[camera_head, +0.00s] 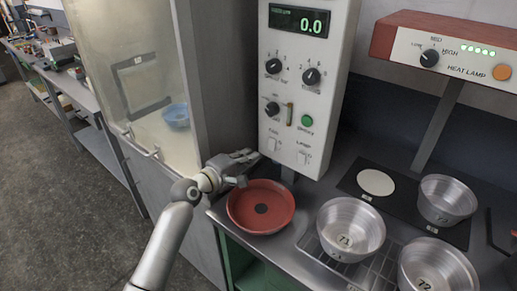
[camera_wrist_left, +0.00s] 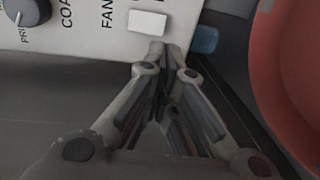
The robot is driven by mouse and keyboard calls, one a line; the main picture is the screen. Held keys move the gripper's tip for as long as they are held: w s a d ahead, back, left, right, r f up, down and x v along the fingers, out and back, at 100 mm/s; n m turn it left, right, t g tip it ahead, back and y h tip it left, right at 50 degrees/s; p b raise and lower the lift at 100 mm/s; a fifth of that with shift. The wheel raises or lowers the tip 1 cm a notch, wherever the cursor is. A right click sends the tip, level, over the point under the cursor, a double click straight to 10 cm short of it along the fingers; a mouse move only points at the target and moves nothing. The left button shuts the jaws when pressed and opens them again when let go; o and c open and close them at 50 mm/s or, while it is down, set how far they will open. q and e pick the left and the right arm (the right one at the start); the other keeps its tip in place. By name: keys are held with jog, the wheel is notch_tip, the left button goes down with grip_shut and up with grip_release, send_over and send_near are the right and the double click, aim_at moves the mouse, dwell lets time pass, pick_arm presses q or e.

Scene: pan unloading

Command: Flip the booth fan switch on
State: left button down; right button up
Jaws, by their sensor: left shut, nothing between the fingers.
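The white control panel (camera_head: 309,80) stands upright at the back of the bench. The small white fan switch (camera_head: 272,144) is near its lower left corner. In the left wrist view, the fan switch (camera_wrist_left: 147,21) lies beside the word FAN, at the top of the picture. My left gripper (camera_head: 255,155) is shut and empty, by the panel's lower left edge. In the left wrist view, its fingertips (camera_wrist_left: 168,50) are close to the panel's bottom edge, just below the switch. I cannot tell whether they touch the panel. My right gripper is not in view.
A red round pan (camera_head: 260,222) sits below my left gripper. The lamp switch (camera_head: 301,158) and green button (camera_head: 306,121) are on the same panel. Metal bowls (camera_head: 350,229) stand to the right. A glass-fronted booth (camera_head: 130,70) is at left.

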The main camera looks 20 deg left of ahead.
aim_at(266, 146)
pick_arm(q)
jog(key=shift+p+x, duration=0.35)
jog(key=shift+x, duration=2.1)
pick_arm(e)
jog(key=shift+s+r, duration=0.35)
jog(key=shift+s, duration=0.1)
pick_arm(q)
jog(key=b, duration=0.3)
jog(key=shift+w+d+f+t+b, duration=0.1)
jog(key=shift+w+f+t+b, duration=0.1)
jog(key=shift+f+t+b, duration=0.15)
jog(key=shift+r+p, duration=0.25)
jog(key=shift+p, duration=0.3)
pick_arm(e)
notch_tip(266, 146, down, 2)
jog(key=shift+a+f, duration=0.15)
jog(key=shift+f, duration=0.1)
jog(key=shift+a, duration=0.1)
